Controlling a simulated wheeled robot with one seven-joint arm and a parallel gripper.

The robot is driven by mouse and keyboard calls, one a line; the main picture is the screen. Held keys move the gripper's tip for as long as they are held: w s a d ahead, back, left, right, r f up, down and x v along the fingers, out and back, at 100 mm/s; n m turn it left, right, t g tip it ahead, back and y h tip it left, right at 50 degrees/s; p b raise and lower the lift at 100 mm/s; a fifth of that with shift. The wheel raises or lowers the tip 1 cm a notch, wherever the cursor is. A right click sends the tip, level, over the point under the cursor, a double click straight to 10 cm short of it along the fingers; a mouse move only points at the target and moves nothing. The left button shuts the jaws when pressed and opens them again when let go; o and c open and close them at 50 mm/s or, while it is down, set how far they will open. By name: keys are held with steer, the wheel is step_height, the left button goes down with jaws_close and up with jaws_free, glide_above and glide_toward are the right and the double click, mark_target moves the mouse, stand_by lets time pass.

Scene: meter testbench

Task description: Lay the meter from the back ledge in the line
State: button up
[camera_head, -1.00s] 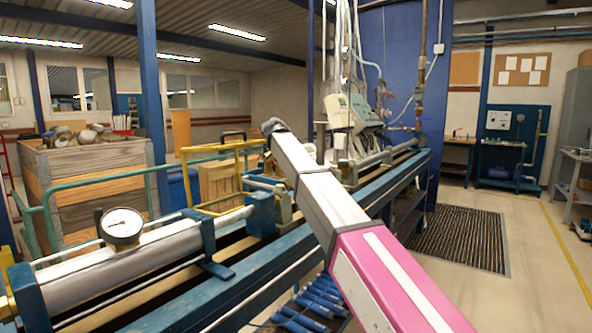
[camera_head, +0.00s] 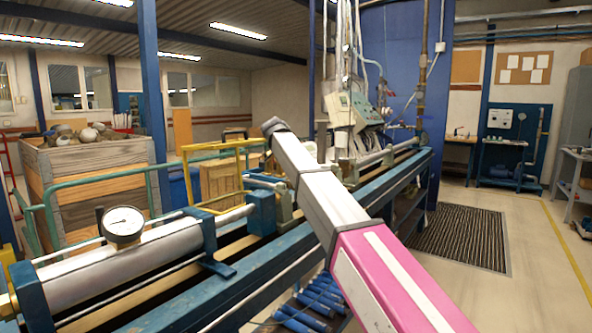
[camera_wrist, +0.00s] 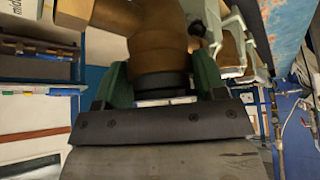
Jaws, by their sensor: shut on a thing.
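My gripper (camera_wrist: 160,84) shows in the wrist view with two green fingers. They are shut around a brown, bronze-coloured meter (camera_wrist: 145,30) with a dark ring at its near end. The meter's far part runs out of the top of the picture. In the head view my arm hides the gripper and the held meter. The line on the blue bench (camera_head: 315,243) has a silver pipe (camera_head: 130,262) at the left and a blue clamp block (camera_head: 262,211) near the middle. What lies in the line just behind my arm is partly hidden.
A round gauge (camera_head: 123,226) stands on the silver pipe. Pale green instrument boxes (camera_head: 351,108) with hanging cables stand at the far bench end. A yellow frame (camera_head: 212,172) and a wooden crate (camera_head: 88,192) are behind the bench. Open floor lies at the right.

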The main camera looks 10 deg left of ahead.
steer(key=shift+f, duration=0.1)
steer(key=shift+f, duration=1.2)
steer(key=shift+f, duration=0.3)
stand_by(0.6)
steer(key=o, duration=1.5)
steer(key=shift+r, duration=4.45)
